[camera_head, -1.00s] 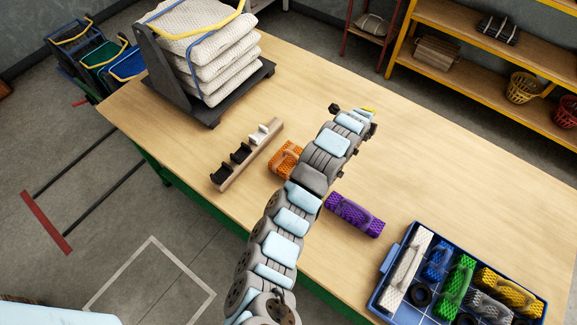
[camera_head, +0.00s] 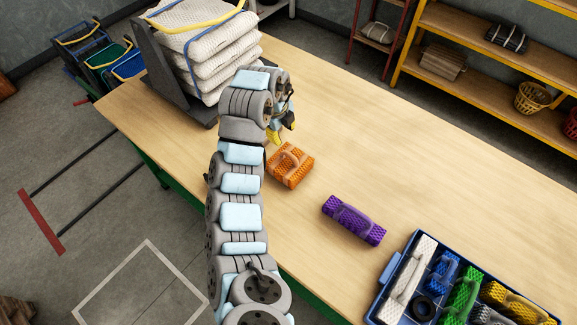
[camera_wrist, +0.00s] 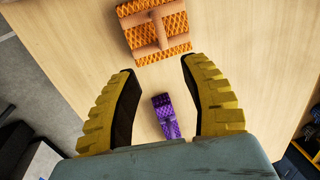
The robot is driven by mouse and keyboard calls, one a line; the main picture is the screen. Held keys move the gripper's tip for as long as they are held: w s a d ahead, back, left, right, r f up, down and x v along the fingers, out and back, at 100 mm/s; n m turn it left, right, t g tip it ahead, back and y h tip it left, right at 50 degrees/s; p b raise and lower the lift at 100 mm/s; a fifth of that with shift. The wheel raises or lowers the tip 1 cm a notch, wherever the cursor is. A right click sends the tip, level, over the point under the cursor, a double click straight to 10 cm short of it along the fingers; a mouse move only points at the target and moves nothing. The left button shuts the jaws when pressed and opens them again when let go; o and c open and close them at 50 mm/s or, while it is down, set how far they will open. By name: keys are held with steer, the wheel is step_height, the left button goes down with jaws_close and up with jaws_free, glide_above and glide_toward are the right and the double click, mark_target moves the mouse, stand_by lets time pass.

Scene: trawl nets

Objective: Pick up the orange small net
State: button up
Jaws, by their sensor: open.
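The orange small net (camera_head: 290,165) lies on the wooden table, a folded block with a tan handle or band across its top. In the wrist view the orange net (camera_wrist: 155,30) sits at the top of the picture, beyond the fingertips. My gripper (camera_wrist: 157,68) is open, with two yellow ridged fingers spread and nothing between them. In the head view my gripper (camera_head: 280,134) is just behind and left of the orange net, partly hidden by my wrist. I cannot tell its exact height above the table.
A purple net (camera_head: 354,220) lies right of the orange one, also in the wrist view (camera_wrist: 166,117). A blue tray (camera_head: 379,284) of several nets stands at the front right. Stacked white nets (camera_head: 205,45) on a dark stand are at the back left.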

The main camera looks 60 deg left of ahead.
mark_target(289, 154)
steer(key=f, duration=0.3)
steer(key=w+f+b, duration=0.1)
steer(key=f, duration=0.3)
steer(key=w+a+f, duration=0.1)
steer(key=f, duration=0.2)
steer(key=shift+f+b, duration=0.25)
steer(key=shift+b, duration=0.15)
steer(key=shift+w+a+f, duration=0.1)
steer(key=shift+w+f, duration=0.15)
steer(key=shift+f, duration=1.05)
steer(key=shift+w+a+f, duration=0.1)
steer(key=shift+w+f, duration=0.1)
steer(key=shift+f, duration=1.1)
jaws_close()
